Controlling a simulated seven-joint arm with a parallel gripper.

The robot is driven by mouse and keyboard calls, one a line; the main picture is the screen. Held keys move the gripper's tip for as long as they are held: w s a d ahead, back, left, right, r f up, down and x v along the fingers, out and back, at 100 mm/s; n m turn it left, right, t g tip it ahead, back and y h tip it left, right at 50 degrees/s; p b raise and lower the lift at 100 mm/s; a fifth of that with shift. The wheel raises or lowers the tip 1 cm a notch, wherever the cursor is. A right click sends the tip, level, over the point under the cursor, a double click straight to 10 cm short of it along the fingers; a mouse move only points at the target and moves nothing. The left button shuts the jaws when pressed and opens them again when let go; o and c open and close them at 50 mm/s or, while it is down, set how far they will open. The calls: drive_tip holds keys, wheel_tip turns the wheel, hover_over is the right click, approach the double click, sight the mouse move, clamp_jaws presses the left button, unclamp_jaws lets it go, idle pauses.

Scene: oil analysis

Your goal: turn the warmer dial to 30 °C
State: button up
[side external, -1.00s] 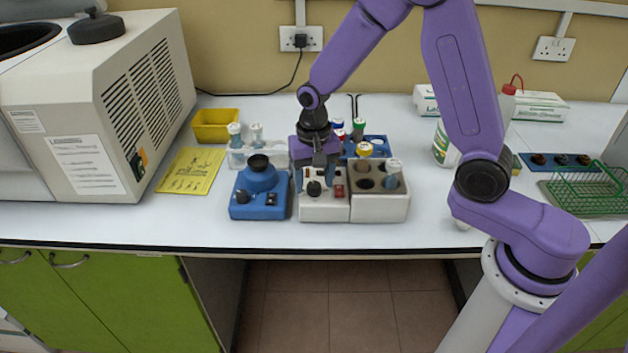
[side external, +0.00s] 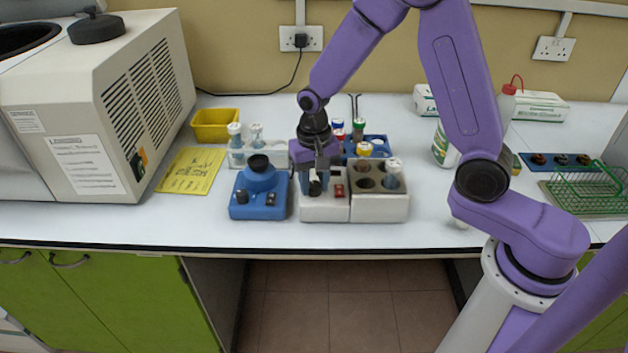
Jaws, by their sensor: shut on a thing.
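The warmer (side external: 325,211) is a white box with a control panel on its left and a grey block with round wells on its right. Its black dial (side external: 315,188) is on the panel, partly covered by my fingers. My gripper (side external: 315,183) points down over the panel and is shut on the dial, with a finger on each side. The dial's pointer and the temperature marks are too small to read. A red switch (side external: 339,190) sits right of the dial.
A blue vortex mixer (side external: 259,192) stands close on the left. A white rack (side external: 245,157) with tubes and a blue rack (side external: 376,143) with coloured caps stand behind. The yellow tray (side external: 215,125) and yellow sheet (side external: 189,171) lie further left. The bench front is clear.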

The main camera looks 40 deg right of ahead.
sight(314, 185)
drive_tip(key=n, duration=0.4)
drive_tip(key=shift+n, duration=2.6)
drive_tip(key=o, duration=1)
drive_tip(key=shift+o, duration=0.2)
drive_tip(key=shift+r, duration=0.15)
wheel_tip(314, 185, up, 17)
drive_tip(key=shift+r, duration=0.1)
